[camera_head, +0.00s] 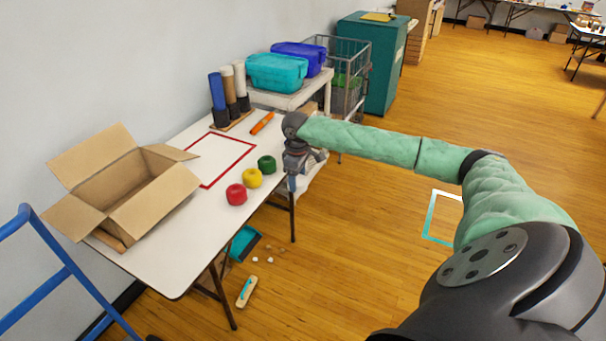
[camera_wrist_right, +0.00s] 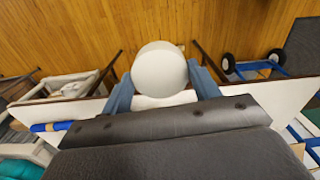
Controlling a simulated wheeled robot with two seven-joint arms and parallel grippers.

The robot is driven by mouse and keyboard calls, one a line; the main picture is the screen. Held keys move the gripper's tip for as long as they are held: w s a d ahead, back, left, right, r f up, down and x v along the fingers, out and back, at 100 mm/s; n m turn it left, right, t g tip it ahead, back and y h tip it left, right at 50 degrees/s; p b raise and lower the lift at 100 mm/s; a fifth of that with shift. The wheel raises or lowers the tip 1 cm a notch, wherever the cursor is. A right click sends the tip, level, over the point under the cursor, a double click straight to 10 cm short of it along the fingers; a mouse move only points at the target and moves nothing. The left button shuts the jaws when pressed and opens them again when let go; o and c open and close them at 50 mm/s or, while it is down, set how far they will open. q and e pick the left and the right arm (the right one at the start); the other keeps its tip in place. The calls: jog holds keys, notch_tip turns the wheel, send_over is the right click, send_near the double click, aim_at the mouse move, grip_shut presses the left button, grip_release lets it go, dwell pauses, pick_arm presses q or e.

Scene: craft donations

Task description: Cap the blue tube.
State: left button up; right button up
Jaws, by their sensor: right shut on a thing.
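The blue tube (camera_head: 217,91) stands upright at the back of the table, beside a brown tube (camera_head: 230,87) and a white tube (camera_head: 240,80). Its top looks uncovered at this size. My right gripper (camera_head: 292,182) points down at the table's right edge, to the right of the tubes and apart from them. In the right wrist view, my right gripper (camera_wrist_right: 163,82) is shut on a round white cap (camera_wrist_right: 160,68). A blue cylinder (camera_wrist_right: 48,126) at the left there looks like the blue tube. My left gripper is not in view.
An orange marker (camera_head: 262,123) lies between the tubes and my gripper. Red (camera_head: 236,194), yellow (camera_head: 252,178) and green (camera_head: 267,164) balls line the table's front edge. An open cardboard box (camera_head: 95,205) stands left. The red-bordered sheet (camera_head: 215,135) is bare.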

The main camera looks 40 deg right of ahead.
jog(key=s+a+f+m, duration=0.2)
jog(key=a+f, duration=0.3)
jog(key=a, duration=0.5)
jog(key=s+a+f+m, duration=0.1)
jog(key=s+a+f, duration=0.4)
jog(key=a, duration=0.6)
jog(key=s+a+f+m, duration=0.2)
jog(key=s+a+f, duration=0.2)
jog(key=a, duration=0.7)
jog(key=shift+s+f+m, duration=0.25)
jog(key=shift+f+m, duration=0.05)
jog(key=shift+f, duration=0.2)
